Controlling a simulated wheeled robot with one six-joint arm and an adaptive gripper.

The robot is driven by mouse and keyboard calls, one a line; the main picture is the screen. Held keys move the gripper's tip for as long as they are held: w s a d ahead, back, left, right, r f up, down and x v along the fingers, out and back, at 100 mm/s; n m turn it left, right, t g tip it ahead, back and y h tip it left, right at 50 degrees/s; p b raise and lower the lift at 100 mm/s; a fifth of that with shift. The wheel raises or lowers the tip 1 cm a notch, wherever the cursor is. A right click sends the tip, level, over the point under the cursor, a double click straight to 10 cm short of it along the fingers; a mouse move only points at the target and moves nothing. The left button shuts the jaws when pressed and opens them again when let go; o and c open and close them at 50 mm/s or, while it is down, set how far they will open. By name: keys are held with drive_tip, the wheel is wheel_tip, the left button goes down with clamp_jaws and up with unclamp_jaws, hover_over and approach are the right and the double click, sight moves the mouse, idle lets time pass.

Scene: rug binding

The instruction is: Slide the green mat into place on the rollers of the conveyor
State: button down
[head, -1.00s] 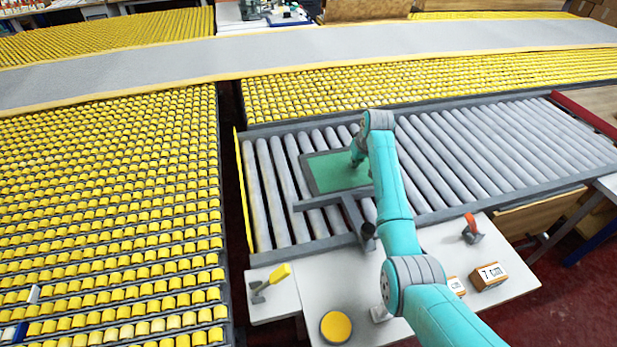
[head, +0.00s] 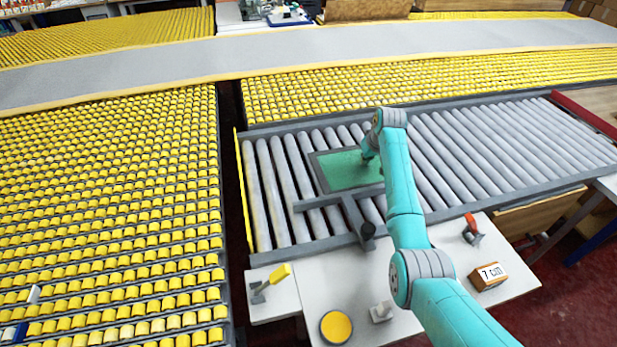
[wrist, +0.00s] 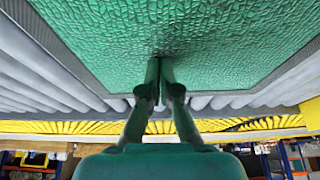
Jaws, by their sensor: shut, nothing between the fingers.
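The green mat (head: 340,172), with a grey border, lies on the grey rollers (head: 283,185) of the conveyor, left of its middle. Its near edge is close to a grey T-shaped bar (head: 318,202). In the wrist view the mat (wrist: 230,30) shows a pebbled green surface. My gripper (wrist: 160,62) is shut and empty, its fingertips down at the mat's surface; whether they press on it I cannot tell. In the head view my gripper (head: 366,158) is over the mat's right part, and my arm hides the mat's right edge.
The rollers to the right are clear.

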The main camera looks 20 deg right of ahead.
drive_tip(key=shift+r, duration=3.45)
